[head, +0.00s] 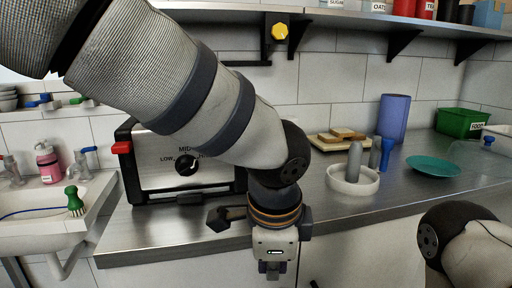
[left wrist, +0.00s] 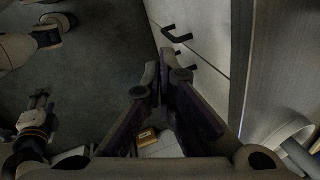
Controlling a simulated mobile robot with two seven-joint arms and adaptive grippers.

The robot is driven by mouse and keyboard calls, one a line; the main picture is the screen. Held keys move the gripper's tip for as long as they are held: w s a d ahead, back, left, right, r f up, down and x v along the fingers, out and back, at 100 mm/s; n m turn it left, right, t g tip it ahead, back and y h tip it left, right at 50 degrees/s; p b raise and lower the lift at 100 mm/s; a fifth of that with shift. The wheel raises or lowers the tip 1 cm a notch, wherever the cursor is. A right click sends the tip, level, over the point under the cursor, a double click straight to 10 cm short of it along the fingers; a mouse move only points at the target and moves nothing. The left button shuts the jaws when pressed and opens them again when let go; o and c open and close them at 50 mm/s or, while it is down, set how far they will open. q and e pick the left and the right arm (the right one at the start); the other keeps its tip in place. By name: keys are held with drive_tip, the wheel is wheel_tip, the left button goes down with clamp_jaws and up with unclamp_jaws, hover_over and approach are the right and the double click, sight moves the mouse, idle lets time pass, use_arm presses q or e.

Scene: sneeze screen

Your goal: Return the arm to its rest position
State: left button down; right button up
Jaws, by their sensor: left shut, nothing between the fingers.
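My left arm crosses the head view from the upper left, in front of the counter. Its gripper (head: 272,268) hangs down before the counter's front edge, small and low in the picture. In the left wrist view the two dark fingers (left wrist: 165,85) are close together, with nothing held between them. What looks like my right gripper (left wrist: 38,108) shows small at the left of the left wrist view; its finger state is unclear. In the head view only a bend of my right arm shows at the lower right, with its gripper out of frame.
A steel toaster (head: 160,170) with a red lever stands behind my left arm. A white round holder (head: 353,182), a teal plate (head: 433,166) and a green bin (head: 460,123) are on the counter (head: 150,241). A sink (head: 30,222) is at left. Cabinet handles (left wrist: 177,36) project near my left gripper.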

use_arm(q)
drive_tip(key=s+a+f+n+g+h, duration=0.1)
drive_tip(key=s+a+f+n, duration=0.15)
drive_tip(key=f, duration=0.45)
drive_tip(key=s+a+f+n+g+h, duration=0.1)
drive_tip(key=s+a+f+n+g, duration=0.15)
drive_tip(key=f, duration=0.45)
drive_tip(key=s+a+f+n+h, duration=0.1)
drive_tip(key=s+a+f+n, duration=0.15)
drive_tip(key=f, duration=0.45)
drive_tip(key=s+a+f+n+y, duration=0.1)
drive_tip(key=s+a+f+n, duration=0.4)
drive_tip(key=s+a, duration=0.4)
drive_tip(key=s+a+f+n+y, duration=0.2)
drive_tip(key=s+a+f+n, duration=0.3)
drive_tip(key=s+a, duration=0.3)
drive_tip(key=s+n+g, duration=0.1)
drive_tip(key=s, duration=0.2)
drive_tip(key=shift+a, duration=0.4)
